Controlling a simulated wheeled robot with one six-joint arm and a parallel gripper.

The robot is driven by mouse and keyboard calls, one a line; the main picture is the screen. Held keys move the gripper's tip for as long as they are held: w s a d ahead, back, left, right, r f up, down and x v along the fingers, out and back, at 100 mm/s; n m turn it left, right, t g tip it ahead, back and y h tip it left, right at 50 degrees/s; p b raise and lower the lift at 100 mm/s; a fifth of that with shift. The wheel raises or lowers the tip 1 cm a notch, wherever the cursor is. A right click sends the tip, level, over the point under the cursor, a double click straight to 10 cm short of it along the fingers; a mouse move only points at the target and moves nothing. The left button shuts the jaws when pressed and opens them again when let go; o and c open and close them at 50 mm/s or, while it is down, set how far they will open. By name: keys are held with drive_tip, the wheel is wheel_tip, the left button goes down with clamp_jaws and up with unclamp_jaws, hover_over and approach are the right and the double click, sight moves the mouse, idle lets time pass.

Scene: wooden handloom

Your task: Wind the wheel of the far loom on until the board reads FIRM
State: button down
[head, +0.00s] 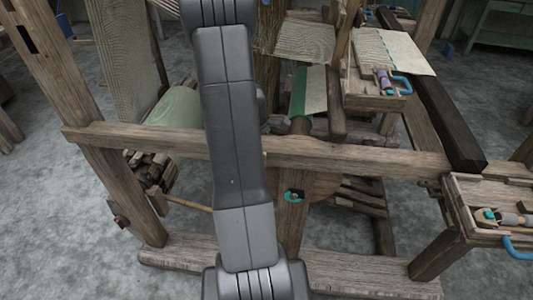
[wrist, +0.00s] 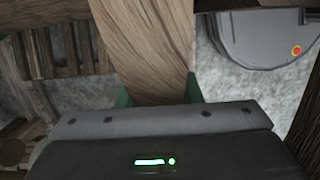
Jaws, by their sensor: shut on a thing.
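My gripper (wrist: 158,95) shows in the wrist view, with green fingertips on both sides of a broad piece of brown wood (wrist: 145,50). It is shut on this wood. I cannot tell which part of the loom the wood belongs to. In the head view my arm rises through the middle and leaves the top edge, so the gripper is not seen there. A round brown wooden disc (head: 318,186) shows partly behind the loom's crossbar, with a teal-ringed dark piece (head: 294,195) beside it. No board with readable words is in view.
A wooden crossbar (head: 340,158) spans the head view between posts. Grey floor (head: 60,220) is clear at lower left.

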drive_tip(key=shift+a+f+h, duration=0.15)
drive_tip(key=shift+f+h, duration=0.1)
drive_tip(key=shift+h, duration=0.05)
drive_tip(key=c, duration=1)
unclamp_jaws()
drive_tip(key=p+v, duration=0.1)
drive_tip(key=v, duration=1.2)
drive_tip(key=shift+w+r, duration=0.15)
drive_tip(key=shift+r, duration=0.25)
drive_tip(key=shift+a, duration=0.1)
